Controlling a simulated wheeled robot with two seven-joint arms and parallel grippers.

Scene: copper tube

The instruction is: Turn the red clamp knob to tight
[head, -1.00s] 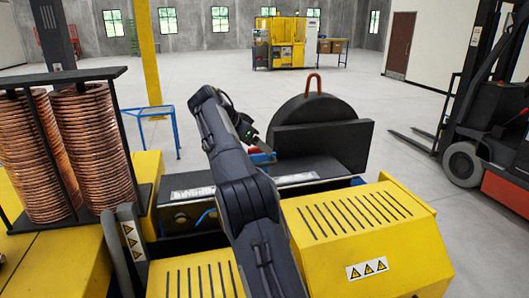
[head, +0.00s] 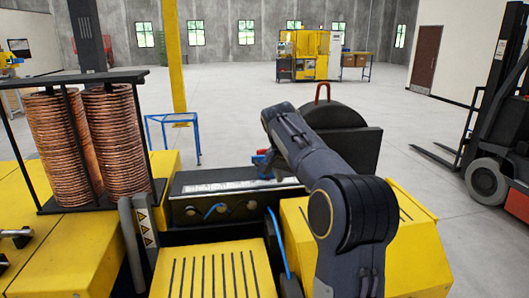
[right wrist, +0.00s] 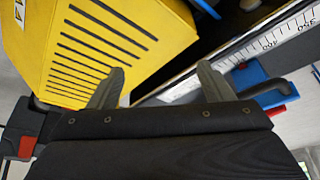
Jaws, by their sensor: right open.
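In the right wrist view a small red part (right wrist: 277,110), seemingly the clamp knob, shows at the right beside a blue block (right wrist: 248,76) and a black bent handle (right wrist: 268,89). In the head view a small blue and red patch (head: 262,158) shows just left of my right forearm, too small to make out the knob. My right gripper (right wrist: 160,76) is open and empty, its two grey fingers apart; the red part lies to the right of its fingers. My left gripper is not in view.
A white printed scale (right wrist: 290,36) runs along the machine near the blue block. A slotted yellow cover (right wrist: 105,45) lies beyond the left finger. Two copper coils (head: 118,140) stand in a black rack at left. A black round-topped block (head: 345,135) stands behind my arm.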

